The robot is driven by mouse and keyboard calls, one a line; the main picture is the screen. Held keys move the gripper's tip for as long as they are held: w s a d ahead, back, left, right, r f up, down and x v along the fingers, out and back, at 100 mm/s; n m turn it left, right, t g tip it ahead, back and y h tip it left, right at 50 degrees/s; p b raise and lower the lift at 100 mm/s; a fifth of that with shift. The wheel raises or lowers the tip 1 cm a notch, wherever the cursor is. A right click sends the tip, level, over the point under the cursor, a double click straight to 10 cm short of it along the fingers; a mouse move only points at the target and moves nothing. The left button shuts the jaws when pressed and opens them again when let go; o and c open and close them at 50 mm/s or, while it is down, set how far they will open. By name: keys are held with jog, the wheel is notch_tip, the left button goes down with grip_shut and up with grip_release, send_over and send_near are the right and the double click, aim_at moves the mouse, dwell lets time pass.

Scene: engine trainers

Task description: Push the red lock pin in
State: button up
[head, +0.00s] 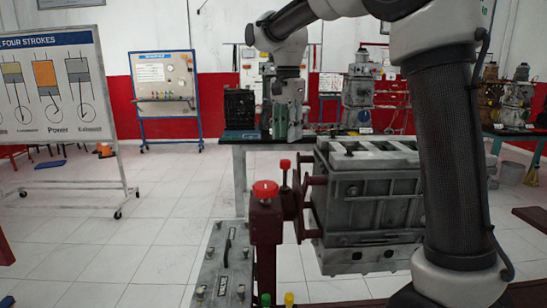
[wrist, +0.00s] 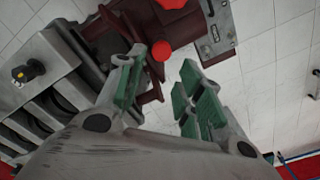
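The red lock pin (head: 285,164) stands upright with a small red cap on a dark stem, beside the engine block on its dark red stand. In the wrist view its round red cap (wrist: 162,50) shows near the gap between the fingertips. My gripper (head: 287,138) points down in the head view and appears above the pin; the distance between them is hard to judge. In the wrist view my gripper (wrist: 160,75) has its green-padded fingers apart with nothing between them. The pin's lower end is hidden.
A larger red knob (head: 265,190) tops the stand's post (head: 266,235) close to the pin. The grey engine block (head: 370,200) is just right of it. A grey control panel (head: 222,270) lies left.

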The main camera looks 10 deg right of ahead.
aim_at(286, 160)
jog(key=shift+w+a+f, duration=0.1)
jog(key=shift+a+f, duration=0.05)
jog(key=shift+f, duration=0.3)
notch_tip(286, 160, down, 7)
jog(key=shift+r, duration=0.1)
